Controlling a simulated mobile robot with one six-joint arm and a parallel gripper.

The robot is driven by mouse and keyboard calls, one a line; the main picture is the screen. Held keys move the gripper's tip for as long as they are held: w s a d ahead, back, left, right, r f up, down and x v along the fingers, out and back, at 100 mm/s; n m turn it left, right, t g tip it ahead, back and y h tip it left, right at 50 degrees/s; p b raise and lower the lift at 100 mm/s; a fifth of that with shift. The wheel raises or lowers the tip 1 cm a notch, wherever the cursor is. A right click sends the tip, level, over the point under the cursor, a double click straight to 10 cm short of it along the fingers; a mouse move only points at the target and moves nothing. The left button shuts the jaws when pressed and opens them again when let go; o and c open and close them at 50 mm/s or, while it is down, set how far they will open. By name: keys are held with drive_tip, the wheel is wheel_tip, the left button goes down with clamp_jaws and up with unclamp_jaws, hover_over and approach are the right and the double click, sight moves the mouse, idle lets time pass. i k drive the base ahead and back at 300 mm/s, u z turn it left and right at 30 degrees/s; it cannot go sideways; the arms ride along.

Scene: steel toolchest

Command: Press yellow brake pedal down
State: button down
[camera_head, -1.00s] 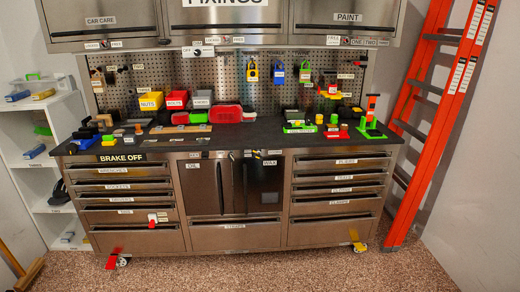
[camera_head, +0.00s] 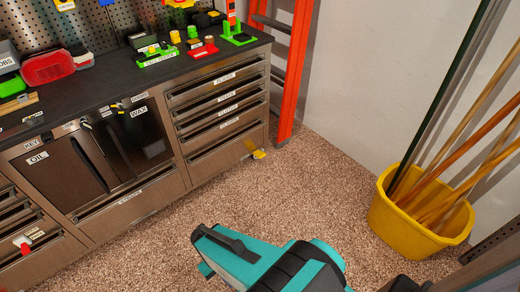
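The yellow brake pedal (camera_head: 258,154) is small and sits low at the right front foot of the steel toolchest, just above the speckled floor. It looks raised at a slant, but it is too small to tell its exact angle. Nothing touches it in this view. I make out no gripper fingers in the head view, so their opening does not show.
The steel toolchest (camera_head: 215,122) stands at the left with its drawers shut. An orange ladder (camera_head: 297,70) leans beside its right end. A yellow bucket (camera_head: 385,222) with several long poles stands at the right by the wall. The floor (camera_head: 310,180) between them is clear.

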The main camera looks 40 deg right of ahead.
sight(259, 154)
drive_tip(key=z, duration=0.3)
drive_tip(key=i, duration=1.45)
drive_tip(key=z, duration=0.3)
